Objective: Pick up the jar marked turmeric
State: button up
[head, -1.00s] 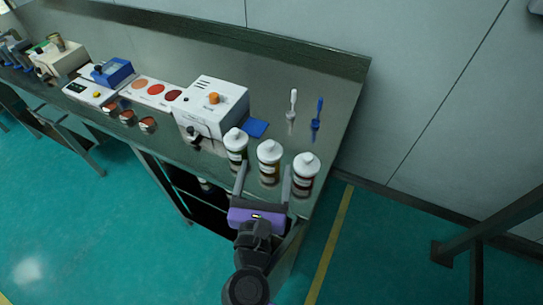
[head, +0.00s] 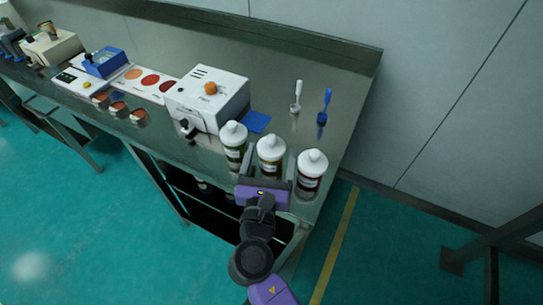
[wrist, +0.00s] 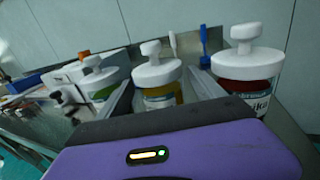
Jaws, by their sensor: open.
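Three white-lidded jars stand in a row near the bench's front right corner. The middle jar (head: 270,158) holds yellow contents, seen in the wrist view (wrist: 160,98); its label is mostly hidden there and I cannot read it. The left jar (head: 234,150) has green contents. The right jar (head: 311,178) is dark red, and its label ends in "ika" in the wrist view (wrist: 250,85). My gripper (head: 269,161) is open, with one finger on each side of the middle jar. I cannot tell whether either finger touches it.
A white machine (head: 207,100) with an orange knob stands left of the jars, a blue pad (head: 256,122) beside it. White (head: 296,97) and blue (head: 324,106) utensils stand behind. Small dishes (head: 118,108) and a colour card (head: 150,83) lie farther left.

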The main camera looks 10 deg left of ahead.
jog(key=w, duration=0.3)
jog(key=shift+w+d, duration=0.1)
grip_shut()
